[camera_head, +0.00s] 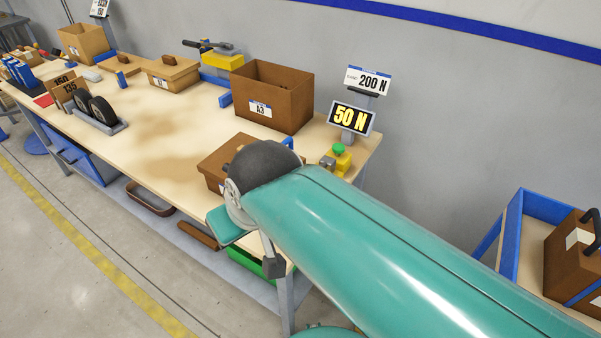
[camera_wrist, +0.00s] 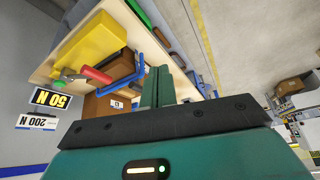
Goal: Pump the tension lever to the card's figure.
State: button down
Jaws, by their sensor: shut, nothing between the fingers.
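The tension lever has a red grip (camera_wrist: 96,74) on a metal shaft, beside a yellow block (camera_wrist: 92,42) and a green knob (camera_wrist: 57,86). The head view shows a yellow part with a green top (camera_head: 339,150); my arm hides the lever. My gripper (camera_wrist: 164,70) is shut and empty, right of the red grip.
A blue bent bar (camera_wrist: 125,82) lies between the red grip and my fingers in the wrist picture. A brown box (camera_wrist: 107,104) is close by. Another open box, A3 (camera_head: 272,90), stands on the bench (camera_head: 180,125). The bench's middle has bare room.

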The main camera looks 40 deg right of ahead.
jog(key=w+d+t+y, duration=0.1)
jog(key=w+d+y, duration=0.2)
jog(key=d, duration=1.1)
jog(key=w+d+n+y, duration=0.1)
jog(key=w+d+y, duration=0.2)
jog(key=d, duration=1.2)
jog(key=shift+w+d+t+y, duration=0.2)
jog(key=shift+d+t+y, duration=0.15)
jog(key=shift+y, duration=0.65)
jog(key=shift+a, duration=0.1)
jog(key=s+f+x, duration=0.1)
jog(key=s+x, duration=0.1)
jog(key=x, duration=1.1)
jog(key=shift+f, duration=0.3)
jog(key=shift+s+a, duration=0.1)
jog(key=shift+a, duration=0.05)
